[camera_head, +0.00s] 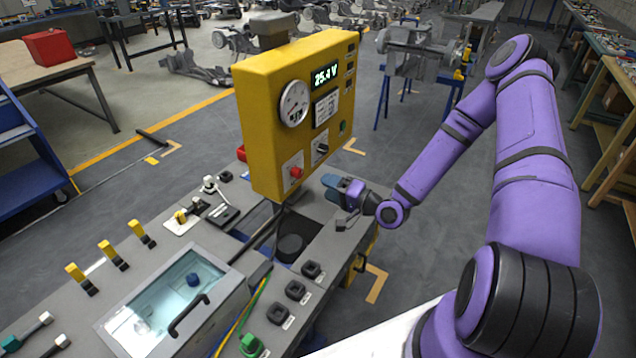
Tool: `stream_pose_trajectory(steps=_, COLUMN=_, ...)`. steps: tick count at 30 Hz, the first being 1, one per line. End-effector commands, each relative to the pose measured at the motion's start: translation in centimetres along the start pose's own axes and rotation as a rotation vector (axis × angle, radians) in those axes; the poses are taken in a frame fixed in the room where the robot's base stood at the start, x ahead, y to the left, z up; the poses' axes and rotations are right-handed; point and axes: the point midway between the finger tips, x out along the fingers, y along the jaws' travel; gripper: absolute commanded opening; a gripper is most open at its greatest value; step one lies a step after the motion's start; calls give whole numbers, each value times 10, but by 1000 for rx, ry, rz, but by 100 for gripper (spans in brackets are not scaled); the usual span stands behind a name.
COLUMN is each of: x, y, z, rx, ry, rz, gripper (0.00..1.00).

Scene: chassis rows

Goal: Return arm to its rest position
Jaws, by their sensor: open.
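My purple arm (538,130) reaches in from the right and bends down toward the grey bench (335,240). My gripper (338,198) is at the right end of the bench, just right of and below the yellow panel box (255,130). It is open, and I see nothing held in it. Its fingers are small in view, and I cannot tell whether they touch the bench top.
The yellow box has a gauge, a display reading 25.4 V and a red knob (296,172). A clear-lidded case (165,300), yellow levers (112,255) and black square sockets (295,290) are on the bench. A blue-legged stand (455,100) stands behind. Open floor lies right of the bench.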

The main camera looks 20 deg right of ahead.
Motion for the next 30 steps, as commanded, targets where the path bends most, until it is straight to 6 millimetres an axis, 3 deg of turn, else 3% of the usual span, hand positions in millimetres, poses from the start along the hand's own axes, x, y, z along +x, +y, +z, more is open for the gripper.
stream_pose_trajectory(steps=6, x=-10, y=0, z=0, rx=0, ry=1, rz=0, gripper=61)
stream_pose_trajectory(steps=21, x=-10, y=0, z=0, rx=-8, ry=-6, rz=7, gripper=61)
stream_pose_trajectory(steps=30, x=-6, y=-7, z=-10, rx=-214, ry=-143, rz=210, gripper=61)
